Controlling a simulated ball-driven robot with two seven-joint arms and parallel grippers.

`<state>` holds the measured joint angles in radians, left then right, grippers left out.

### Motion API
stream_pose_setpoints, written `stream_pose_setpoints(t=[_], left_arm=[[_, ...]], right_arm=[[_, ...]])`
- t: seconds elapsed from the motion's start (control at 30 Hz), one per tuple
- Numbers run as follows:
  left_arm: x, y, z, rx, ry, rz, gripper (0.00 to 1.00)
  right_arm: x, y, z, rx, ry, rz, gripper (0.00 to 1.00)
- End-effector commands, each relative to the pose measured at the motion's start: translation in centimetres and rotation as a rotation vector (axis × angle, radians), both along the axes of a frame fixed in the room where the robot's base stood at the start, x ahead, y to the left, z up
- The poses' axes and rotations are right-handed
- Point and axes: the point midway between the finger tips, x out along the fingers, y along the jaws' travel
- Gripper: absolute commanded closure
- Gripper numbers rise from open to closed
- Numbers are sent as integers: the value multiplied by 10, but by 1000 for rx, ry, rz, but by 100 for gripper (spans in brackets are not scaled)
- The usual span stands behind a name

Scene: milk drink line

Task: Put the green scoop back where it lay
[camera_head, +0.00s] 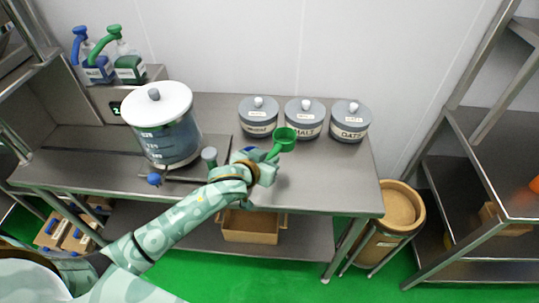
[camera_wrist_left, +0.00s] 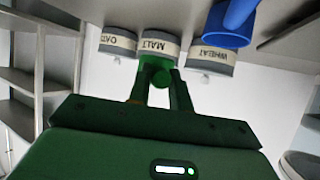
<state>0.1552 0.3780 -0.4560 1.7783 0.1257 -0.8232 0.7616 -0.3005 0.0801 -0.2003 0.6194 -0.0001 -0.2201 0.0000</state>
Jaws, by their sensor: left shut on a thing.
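The green scoop (camera_head: 285,138) is held up over the steel table, its cup in front of the malt jar (camera_head: 305,118) and overlapping its lower left edge in the head view. My left gripper (camera_head: 271,163) is shut on its handle. In the left wrist view, which is upside down, the green scoop (camera_wrist_left: 158,70) shows between the fingers with the malt jar (camera_wrist_left: 159,44) behind it. A blue scoop (camera_wrist_left: 230,24) shows close by, at the top right; in the head view only a small blue part (camera_head: 250,150) shows beside the gripper. My right gripper is out of view.
The wheat jar (camera_head: 258,116) and oats jar (camera_head: 350,121) flank the malt jar at the table's back. A lidded tank (camera_head: 165,130) stands left. The table's right front (camera_head: 335,190) is clear. A brown bin (camera_head: 400,207) and shelves are to the right.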

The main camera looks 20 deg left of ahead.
Motion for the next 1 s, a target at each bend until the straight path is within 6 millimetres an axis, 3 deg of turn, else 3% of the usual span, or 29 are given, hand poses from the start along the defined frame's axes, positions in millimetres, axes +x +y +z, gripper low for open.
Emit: stream_pose_setpoints(t=[0.27, 0.67, 1.0], left_arm=[[1, 0, -17, 0, 1, -2, 100], [0, 0, -58, 1, 3, -1, 100], [0, 0, -84, -1, 2, 0, 100]], right_arm=[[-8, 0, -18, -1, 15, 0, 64], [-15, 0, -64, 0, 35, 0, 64], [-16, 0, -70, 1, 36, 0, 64]])
